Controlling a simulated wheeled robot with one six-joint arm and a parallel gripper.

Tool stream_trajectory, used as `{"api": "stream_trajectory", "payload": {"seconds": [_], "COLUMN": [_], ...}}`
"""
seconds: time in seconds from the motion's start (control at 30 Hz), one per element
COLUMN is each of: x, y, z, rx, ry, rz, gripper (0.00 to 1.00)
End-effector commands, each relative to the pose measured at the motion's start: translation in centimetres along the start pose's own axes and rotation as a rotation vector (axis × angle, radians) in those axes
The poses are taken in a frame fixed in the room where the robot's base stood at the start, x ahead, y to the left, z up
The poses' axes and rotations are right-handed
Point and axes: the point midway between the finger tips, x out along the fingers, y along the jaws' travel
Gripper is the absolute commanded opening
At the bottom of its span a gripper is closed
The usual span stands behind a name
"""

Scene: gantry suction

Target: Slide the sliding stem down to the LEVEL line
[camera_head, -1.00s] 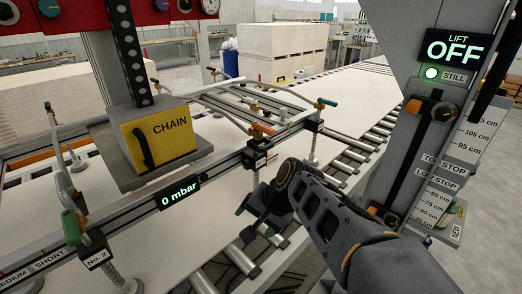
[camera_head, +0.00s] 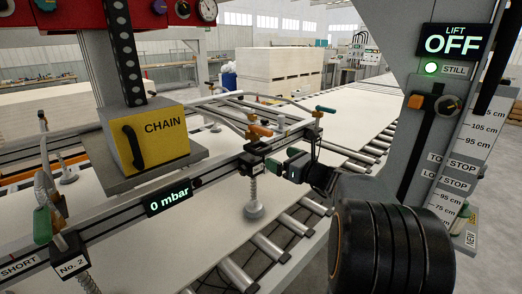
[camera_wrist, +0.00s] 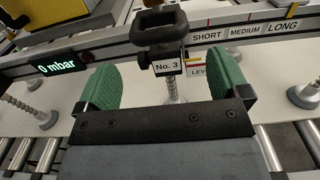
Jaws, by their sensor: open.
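The No. 3 holder (camera_wrist: 166,66) sits on the rail, with a black loop-shaped handle (camera_wrist: 165,27) on top. Its coiled stem (camera_wrist: 173,92) hangs below and is partly hidden behind my gripper; the head view shows the stem (camera_head: 253,188) standing upright over a grey suction cup (camera_head: 253,212). A LEVEL label (camera_wrist: 198,72) with red and yellow marks is just right of the holder. My gripper (camera_wrist: 164,78) is open, its green pads left and right of the holder in the wrist view. It also shows in the head view (camera_head: 284,161), right of the holder. I see no grip on anything.
The rail carries a 0 mbar display (camera_head: 168,198) and SHORT, MEDIUM and LONG labels (camera_wrist: 245,32). A pale board (camera_head: 205,235) lies below on rollers. The yellow CHAIN box (camera_head: 158,140) hangs left. The grey lift column (camera_head: 415,140) stands right.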

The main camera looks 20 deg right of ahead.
Motion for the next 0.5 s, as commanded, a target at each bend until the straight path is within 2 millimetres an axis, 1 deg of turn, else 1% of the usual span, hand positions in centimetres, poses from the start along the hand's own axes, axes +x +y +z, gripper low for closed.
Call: {"api": "stream_trajectory", "payload": {"seconds": [0.03, 0.2, 0.4, 0.5], "x": [1.1, 4.3, 7.2, 8.1], "y": [0.1, 0.1, 0.1, 0.1], "z": [0.0, 0.0, 0.0, 0.0], "rx": [0.002, 0.0, -0.001, -0.002], "ry": [0.002, 0.003, 0.003, 0.003], "rz": [0.005, 0.004, 0.003, 0.002], "gripper": [0.94, 0.94, 0.94, 0.94]}}
